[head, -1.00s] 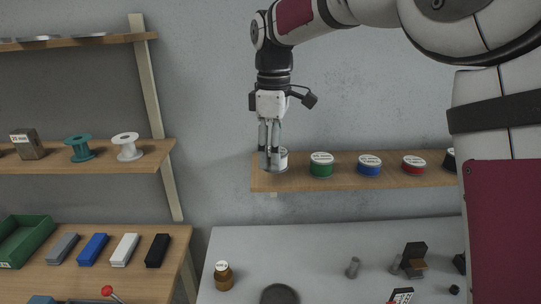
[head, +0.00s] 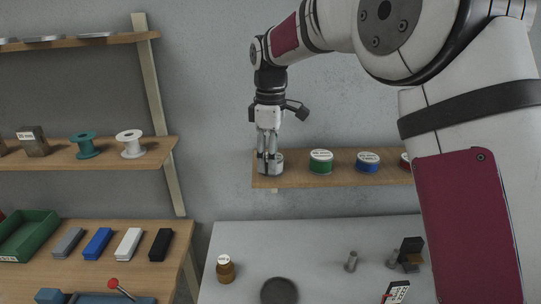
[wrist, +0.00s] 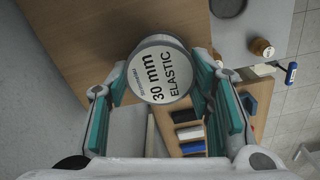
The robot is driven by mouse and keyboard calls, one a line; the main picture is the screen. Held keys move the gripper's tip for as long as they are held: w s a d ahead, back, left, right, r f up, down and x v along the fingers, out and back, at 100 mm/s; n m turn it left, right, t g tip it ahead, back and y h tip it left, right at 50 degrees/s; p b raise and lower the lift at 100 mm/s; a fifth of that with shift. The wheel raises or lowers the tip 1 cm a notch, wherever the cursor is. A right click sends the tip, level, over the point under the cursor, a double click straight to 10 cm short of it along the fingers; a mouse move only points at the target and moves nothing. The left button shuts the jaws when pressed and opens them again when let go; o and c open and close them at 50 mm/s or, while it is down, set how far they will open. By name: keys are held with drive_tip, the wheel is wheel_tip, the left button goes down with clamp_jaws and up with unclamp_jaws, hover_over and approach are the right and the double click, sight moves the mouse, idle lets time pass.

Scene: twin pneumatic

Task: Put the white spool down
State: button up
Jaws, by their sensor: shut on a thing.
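My gripper (head: 268,158) is shut on the white spool (wrist: 161,72), a round one whose white top label reads "30 mm ELASTIC". In the wrist view it sits between the two teal-padded fingers. In the head view the white spool (head: 277,165) is upright at the left end of the wall shelf (head: 330,181), its base about level with the spools beside it. The fingers cover part of it. I cannot tell whether its underside touches the wood.
A green spool (head: 320,162), a blue spool (head: 368,163) and a partly hidden red spool (head: 405,161) stand to the right on the same shelf. An empty white reel (head: 130,145) stands on the left rack. A brown bottle (head: 226,269) is on the grey table below.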

drive_tip(key=o, duration=1.3)
drive_tip(key=shift+c, duration=0.2)
wheel_tip(320, 180, up, 12)
drive_tip(key=b, duration=0.2)
drive_tip(key=s+d+r+m+t, duration=0.1)
drive_tip(key=s+d+r+m, duration=0.2)
drive_tip(key=s+d, duration=0.3)
drive_tip(key=s+d+f+m+t, duration=0.1)
drive_tip(key=s+d+f+m, duration=0.2)
drive_tip(key=s, duration=0.5)
drive_tip(key=s+d+f+m+t, duration=0.1)
drive_tip(key=s+d+f+m, duration=0.3)
drive_tip(key=s, duration=0.5)
drive_tip(key=s+d+f+m+t, duration=0.2)
drive_tip(key=s+d+f+m, duration=0.2)
drive_tip(key=s, duration=0.4)
drive_tip(key=shift+s+d+f+m, duration=0.25)
drive_tip(key=shift+f+m, duration=0.25)
drive_tip(key=shift+f, duration=0.25)
